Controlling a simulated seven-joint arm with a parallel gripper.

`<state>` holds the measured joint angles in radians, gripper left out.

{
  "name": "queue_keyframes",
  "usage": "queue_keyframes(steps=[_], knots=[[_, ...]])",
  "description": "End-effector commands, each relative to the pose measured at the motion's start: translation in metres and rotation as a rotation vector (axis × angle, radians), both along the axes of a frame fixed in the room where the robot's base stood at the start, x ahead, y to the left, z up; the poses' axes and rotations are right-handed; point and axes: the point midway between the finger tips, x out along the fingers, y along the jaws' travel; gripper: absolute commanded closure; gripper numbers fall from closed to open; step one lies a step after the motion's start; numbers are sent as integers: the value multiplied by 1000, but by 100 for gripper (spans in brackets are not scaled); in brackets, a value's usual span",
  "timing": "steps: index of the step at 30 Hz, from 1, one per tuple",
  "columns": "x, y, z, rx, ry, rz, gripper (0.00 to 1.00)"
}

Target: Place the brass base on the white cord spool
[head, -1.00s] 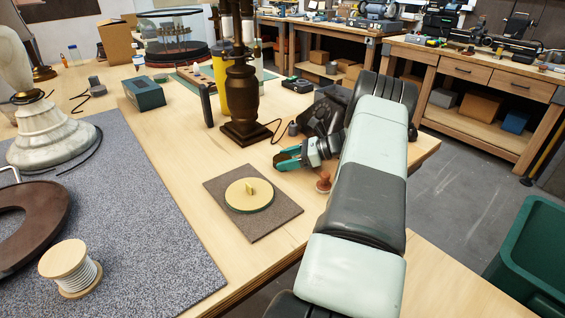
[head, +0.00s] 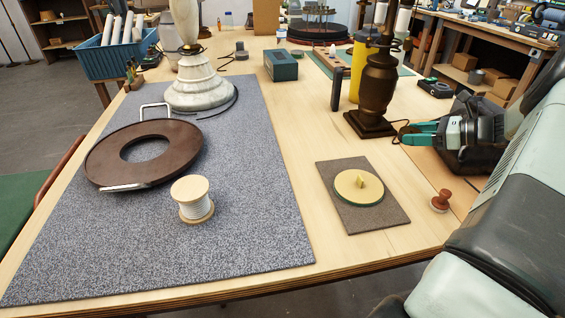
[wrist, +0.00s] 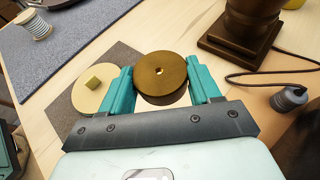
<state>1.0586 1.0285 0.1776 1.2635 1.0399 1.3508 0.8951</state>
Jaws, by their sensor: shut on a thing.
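The brass base (wrist: 161,76), a round brown-gold disc with a small centre hole, is held between the teal fingers of my gripper (wrist: 160,67) in the wrist view. In the head view, my gripper (head: 405,134) is at the right, beside the dark lamp's square foot; the brass base cannot be made out there. The white cord spool (head: 195,208) stands upright on the grey mat (head: 245,235), far to the left of my gripper. Its pale wooden top flange is bare. The spool also shows at the top left of the wrist view (wrist: 37,27).
A pale disc with a small block (head: 358,188) lies on a brown pad (head: 377,220) between spool and gripper. A dark lamp (head: 378,90) stands behind. A brown ring (head: 105,160) lies left of the spool. A wooden stamp (head: 441,200) stands near my arm.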

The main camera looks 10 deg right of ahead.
Motion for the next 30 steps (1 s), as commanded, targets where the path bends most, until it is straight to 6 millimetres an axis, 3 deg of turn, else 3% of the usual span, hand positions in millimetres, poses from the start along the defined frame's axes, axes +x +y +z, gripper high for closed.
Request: queue_keyframes(steps=[5, 8, 12, 17, 23, 30], knots=[[20, 38, 9, 4, -7, 64, 83], [37, 80, 18, 9, -11, 134, 83], [57, 152, 32, 14, -15, 249, 83], [66, 237, 46, 19, -17, 385, 83], [58, 345, 63, 21, -16, 562, 83], [19, 465, 79, 16, -10, 775, 83]])
